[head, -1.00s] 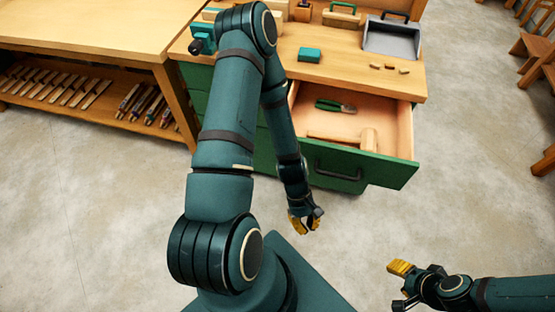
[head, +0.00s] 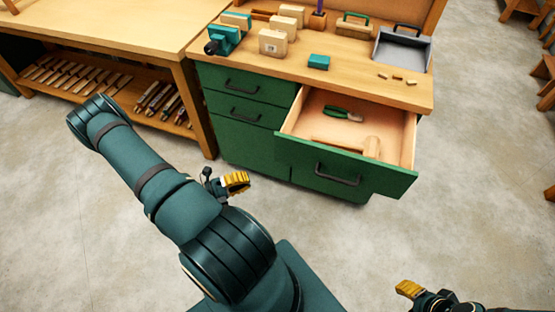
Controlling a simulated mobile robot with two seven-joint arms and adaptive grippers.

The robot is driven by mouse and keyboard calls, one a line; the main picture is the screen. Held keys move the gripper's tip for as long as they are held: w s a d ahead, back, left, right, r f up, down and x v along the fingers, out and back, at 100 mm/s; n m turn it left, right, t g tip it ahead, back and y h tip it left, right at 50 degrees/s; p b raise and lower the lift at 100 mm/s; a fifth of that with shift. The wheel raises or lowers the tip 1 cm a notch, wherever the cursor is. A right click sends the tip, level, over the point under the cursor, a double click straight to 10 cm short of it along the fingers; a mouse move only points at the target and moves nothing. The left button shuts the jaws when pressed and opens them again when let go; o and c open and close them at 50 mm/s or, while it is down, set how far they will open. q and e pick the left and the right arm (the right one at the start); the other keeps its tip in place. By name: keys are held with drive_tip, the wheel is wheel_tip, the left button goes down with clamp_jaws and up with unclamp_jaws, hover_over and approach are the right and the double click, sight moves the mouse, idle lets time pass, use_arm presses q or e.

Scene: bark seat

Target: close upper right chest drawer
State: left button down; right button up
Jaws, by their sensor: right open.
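The upper right drawer (head: 345,168) of the green chest (head: 245,135) stands pulled far out. Its green front has a dark handle (head: 337,174). Inside lie a green-handled tool (head: 342,112) and a pale wooden mallet-like piece (head: 370,147). My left gripper (head: 232,184), with yellow fingertips, is left of the drawer front and apart from it, in front of the chest's left side; whether it is open is unclear. My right gripper (head: 411,289) is open at the lower right edge, nearer than the drawer and clear of it; part of it is cut off.
The chest top (head: 360,78) carries a teal vise (head: 222,40), wooden blocks (head: 273,43), a teal box (head: 319,62) and a grey dustpan (head: 402,48). A workbench (head: 120,30) with a shelf of tools stands left. The floor before the drawer is clear.

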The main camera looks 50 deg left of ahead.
use_arm(q)
drive_tip(key=b, duration=0.1)
approach(285, 154)
drive_tip(key=w+d, duration=0.2)
drive_tip(key=d, duration=0.2)
drive_tip(key=w, duration=0.1)
drive_tip(key=w+a, duration=0.1)
drive_tip(key=w+b, duration=0.1)
drive_tip(key=shift+a+f+n+y, duration=0.15)
drive_tip(key=shift+f+n+y, duration=0.15)
drive_tip(key=shift+n+y, duration=0.1)
drive_tip(key=shift+w+a+t, duration=0.3)
drive_tip(key=shift+w, duration=0.2)
drive_tip(key=shift+r, duration=0.1)
